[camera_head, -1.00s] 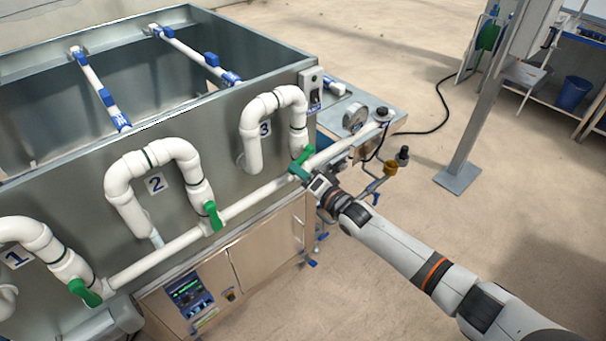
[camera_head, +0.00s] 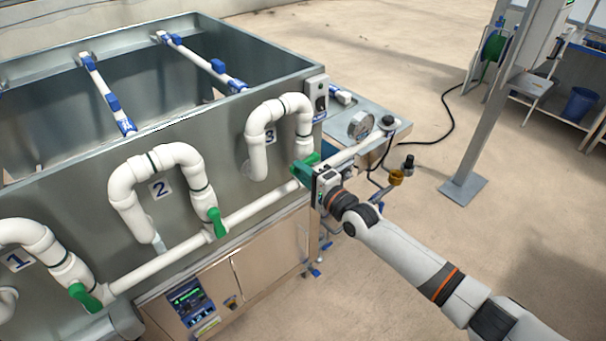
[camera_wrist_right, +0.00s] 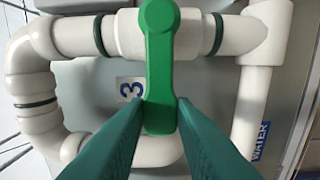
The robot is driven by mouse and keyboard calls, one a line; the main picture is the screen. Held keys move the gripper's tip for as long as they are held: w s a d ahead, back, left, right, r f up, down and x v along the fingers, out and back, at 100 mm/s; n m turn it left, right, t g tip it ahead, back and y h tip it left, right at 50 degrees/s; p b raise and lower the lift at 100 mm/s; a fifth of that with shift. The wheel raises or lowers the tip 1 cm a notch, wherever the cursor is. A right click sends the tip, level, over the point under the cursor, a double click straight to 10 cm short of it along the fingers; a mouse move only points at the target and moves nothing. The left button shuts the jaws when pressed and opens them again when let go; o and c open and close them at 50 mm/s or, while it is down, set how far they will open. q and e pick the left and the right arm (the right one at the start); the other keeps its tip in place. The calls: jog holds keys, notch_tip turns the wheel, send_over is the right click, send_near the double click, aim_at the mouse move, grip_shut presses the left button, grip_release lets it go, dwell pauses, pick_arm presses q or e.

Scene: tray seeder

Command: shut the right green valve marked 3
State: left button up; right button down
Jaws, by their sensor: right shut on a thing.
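The green valve marked 3 (camera_head: 303,170) sits on the white pipe loop at the right end of the tank's front wall. Its lever (camera_wrist_right: 159,80) lies between the green fingers of my right gripper (camera_wrist_right: 160,118) in the right wrist view. My right gripper (camera_head: 316,180) is shut on the lever's free end. In the head view the gripper partly hides the valve. The label 3 (camera_head: 269,137) is on the wall behind the loop. My left gripper is not in view.
Green valves marked 2 (camera_head: 216,221) and 1 (camera_head: 84,297) are farther left on the same pipe. A white horizontal pipe (camera_head: 258,207) runs below the valves.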

dwell(0.3)
jog(key=c, duration=1.2)
grip_release()
jog(key=b+v, duration=0.1)
jog(key=v, duration=1.1)
jog(key=shift+b, duration=0.35)
